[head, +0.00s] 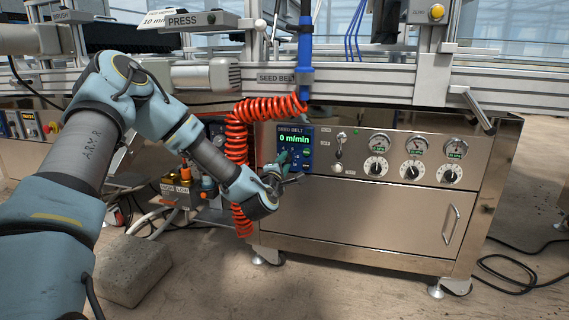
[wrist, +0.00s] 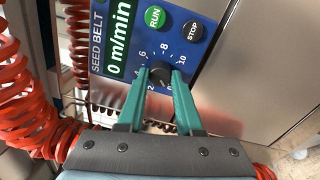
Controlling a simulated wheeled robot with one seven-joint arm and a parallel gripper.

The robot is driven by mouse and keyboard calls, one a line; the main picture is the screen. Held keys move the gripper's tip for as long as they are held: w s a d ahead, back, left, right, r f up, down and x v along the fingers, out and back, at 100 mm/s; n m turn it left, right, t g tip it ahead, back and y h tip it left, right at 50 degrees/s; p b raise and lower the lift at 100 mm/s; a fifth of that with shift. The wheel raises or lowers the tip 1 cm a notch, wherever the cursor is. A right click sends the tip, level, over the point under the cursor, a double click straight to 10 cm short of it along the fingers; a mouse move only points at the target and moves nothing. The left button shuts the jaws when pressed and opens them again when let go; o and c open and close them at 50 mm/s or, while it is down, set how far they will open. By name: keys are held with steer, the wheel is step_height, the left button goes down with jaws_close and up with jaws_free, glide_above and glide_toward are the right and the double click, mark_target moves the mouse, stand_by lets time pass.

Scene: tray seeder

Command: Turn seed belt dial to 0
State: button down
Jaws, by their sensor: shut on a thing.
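The blue seed belt panel (head: 308,153) is on the front of the steel cabinet, and its display reads "0 m/min". The panel also shows in the wrist view (wrist: 106,20), turned on its side. The dark round seed belt dial (wrist: 161,71) sits on it, with a scale of numbers up to 10 around it. My gripper (wrist: 160,76) is shut on the dial, one teal finger on each side. The dial's pointer mark is too small to read. In the head view my gripper (head: 285,165) covers the dial.
A green RUN button (wrist: 155,18) and a black STOP button (wrist: 192,31) sit close to the dial. A coiled orange hose (head: 237,150) hangs left of the panel. Several white dials and gauges (head: 415,146) are to the right. A stone block (head: 132,268) lies on the floor.

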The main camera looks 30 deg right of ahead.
steer(key=c, duration=0.6)
jaws_free()
steer(key=shift+s+a, duration=0.1)
steer(key=p+v, duration=0.3)
steer(key=v, duration=0.7)
steer(key=shift+s+a, duration=0.2)
